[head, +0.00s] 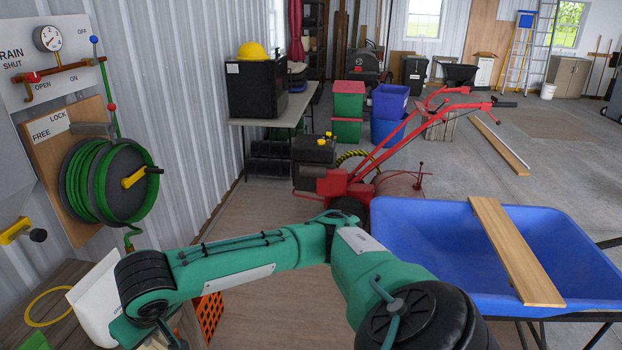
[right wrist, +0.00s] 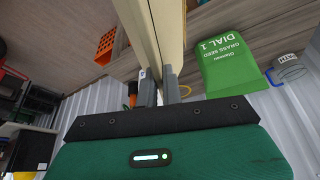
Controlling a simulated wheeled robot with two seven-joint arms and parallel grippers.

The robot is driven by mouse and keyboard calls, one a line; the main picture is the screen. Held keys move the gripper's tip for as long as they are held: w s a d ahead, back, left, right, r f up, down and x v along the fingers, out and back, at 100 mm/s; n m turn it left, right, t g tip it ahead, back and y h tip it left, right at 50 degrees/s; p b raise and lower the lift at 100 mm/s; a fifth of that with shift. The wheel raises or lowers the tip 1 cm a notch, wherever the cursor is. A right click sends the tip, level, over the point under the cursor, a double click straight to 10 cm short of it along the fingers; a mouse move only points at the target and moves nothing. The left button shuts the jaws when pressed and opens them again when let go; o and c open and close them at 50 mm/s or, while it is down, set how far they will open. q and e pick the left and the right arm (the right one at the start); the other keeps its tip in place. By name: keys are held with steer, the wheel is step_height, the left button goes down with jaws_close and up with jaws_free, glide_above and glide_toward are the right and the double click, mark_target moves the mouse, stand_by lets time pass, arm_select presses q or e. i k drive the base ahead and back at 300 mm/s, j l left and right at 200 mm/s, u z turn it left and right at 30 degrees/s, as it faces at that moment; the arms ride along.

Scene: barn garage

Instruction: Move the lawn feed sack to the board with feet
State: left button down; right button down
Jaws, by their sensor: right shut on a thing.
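My right gripper (right wrist: 160,82) is shut on a cream-coloured sack (right wrist: 152,30), which stretches away from the fingers in the right wrist view. In the head view a pale sack (head: 93,302) shows at the lower left beside the end of my right arm; it looks tilted, and its label is mostly cut off or hidden, so I cannot read it as lawn feed. The fingers are hidden in the head view. My left gripper is not in view.
An orange crate (head: 210,315) is below my arm. A blue wheelbarrow tub (head: 425,225) with a plank (head: 515,250) across it and a red tiller (head: 350,185) stand ahead.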

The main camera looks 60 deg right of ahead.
mark_target(527, 270)
steer(key=l+z, duration=0.1)
steer(key=z, duration=0.95)
steer(key=i+l+z, duration=0.1)
steer(key=z, duration=0.25)
steer(key=i+l+z, duration=0.1)
steer(key=z, duration=0.25)
steer(key=i+z, duration=0.15)
steer(key=z, duration=0.25)
steer(key=i+z, duration=0.4)
steer(key=i+j+z, duration=0.1)
steer(key=i+z, duration=0.3)
steer(key=i+j, duration=0.15)
steer(key=i, duration=0.15)
steer(key=i+j+z, duration=0.1)
steer(key=i, duration=0.2)
